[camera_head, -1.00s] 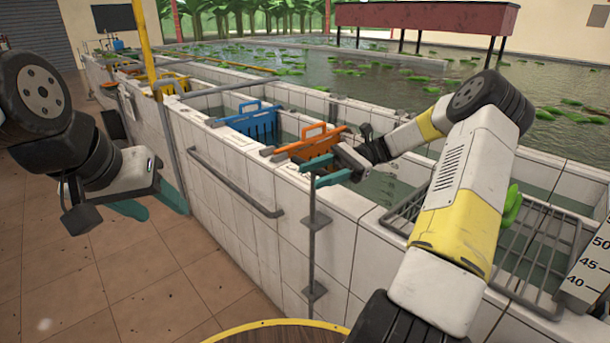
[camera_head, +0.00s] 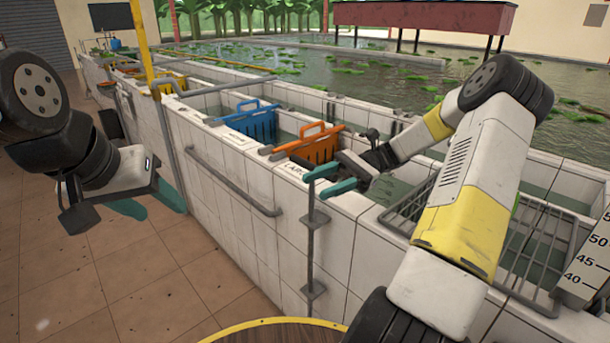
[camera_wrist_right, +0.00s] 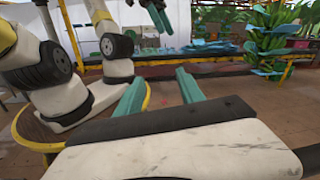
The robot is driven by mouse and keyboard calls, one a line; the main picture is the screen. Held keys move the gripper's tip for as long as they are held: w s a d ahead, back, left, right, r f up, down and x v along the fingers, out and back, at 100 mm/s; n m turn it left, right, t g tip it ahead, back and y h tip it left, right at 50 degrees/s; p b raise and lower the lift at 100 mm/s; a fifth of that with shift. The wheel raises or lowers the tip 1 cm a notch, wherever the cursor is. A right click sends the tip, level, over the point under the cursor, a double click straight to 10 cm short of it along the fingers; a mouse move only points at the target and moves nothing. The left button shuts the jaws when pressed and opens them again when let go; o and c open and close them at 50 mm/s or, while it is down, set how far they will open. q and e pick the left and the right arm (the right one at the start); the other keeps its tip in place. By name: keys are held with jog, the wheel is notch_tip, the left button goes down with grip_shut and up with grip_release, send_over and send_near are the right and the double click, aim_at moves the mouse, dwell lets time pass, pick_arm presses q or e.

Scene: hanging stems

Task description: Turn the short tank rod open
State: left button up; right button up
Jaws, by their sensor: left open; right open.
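The short tank rod (camera_head: 311,250) is a thin grey upright rod on the outer face of the white tiled tank, held by small brackets. My right gripper (camera_head: 325,181) is open with teal fingers at the rod's top end, above the tank rim. The head view does not clearly show whether the fingers touch the rod. In the right wrist view the open fingers (camera_wrist_right: 160,92) are apart, and I cannot make out the rod between them. My left gripper (camera_head: 150,203) is open and empty, left of the tank over the floor.
The tiled tank wall (camera_head: 235,165) carries a grey rail (camera_head: 235,182). A blue rack (camera_head: 250,122) and an orange rack (camera_head: 315,145) hang in the tank. A wire basket (camera_head: 545,250) and a numbered gauge (camera_head: 590,262) are at right. The tiled floor at left is open.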

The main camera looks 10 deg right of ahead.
jog(key=s+d, duration=0.3)
jog(key=s, duration=0.2)
jog(key=shift+s+d, duration=0.2)
jog(key=shift+s, duration=0.15)
dwell(0.7)
